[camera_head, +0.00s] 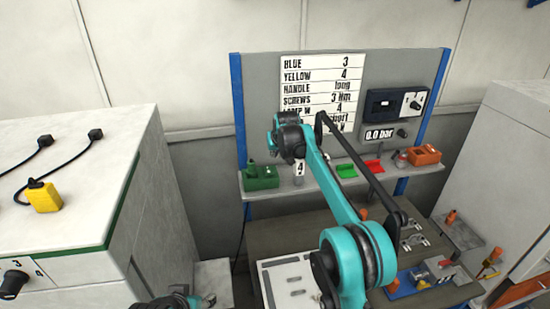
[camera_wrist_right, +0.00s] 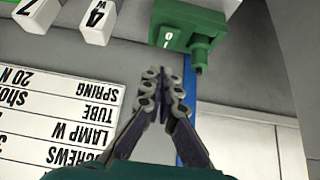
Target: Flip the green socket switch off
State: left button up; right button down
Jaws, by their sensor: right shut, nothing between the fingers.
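The green socket (camera_head: 261,177) sits at the left end of the shelf on the grey panel. In the right wrist view the green socket (camera_wrist_right: 187,27) appears upside down at the top, with a 0/1 marking on its face. My right gripper (camera_wrist_right: 163,82) is shut and empty, its fingertips pointing toward the socket with a visible gap in the picture. In the head view my right gripper (camera_head: 291,152) is just right of and above the socket, partly hidden by its own wrist. A part of my left gripper (camera_head: 178,301) shows at the bottom edge; its fingers are unclear.
White numbered blocks (camera_wrist_right: 96,22) stand beside the socket. The label board (camera_head: 322,72) is behind my right arm. Green and red holders and an orange box (camera_head: 424,155) are further right on the shelf. A white cabinet (camera_head: 60,180) stands at left.

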send_over(273, 173)
jog(key=s, duration=0.1)
notch_tip(273, 173, down, 6)
jog(key=shift+r+p, duration=0.1)
jog(key=shift+p, duration=0.3)
notch_tip(273, 173, down, 4)
jog(key=shift+s+r, duration=0.1)
jog(key=shift+r, duration=0.15)
jog(key=shift+s+f, duration=0.15)
jog(key=shift+f, duration=0.35)
jog(key=f+t+b, duration=0.1)
jog(key=b, duration=0.1)
jog(key=f+t+b, duration=0.1)
jog(key=b, duration=0.2)
jog(key=shift+s+d+f, duration=0.1)
jog(key=shift+s+f, duration=0.05)
jog(key=shift+s, duration=0.2)
jog(key=shift+r, duration=0.35)
jog(key=shift+w, duration=0.15)
jog(key=shift+r+p, duration=0.1)
jog(key=shift+p, duration=0.2)
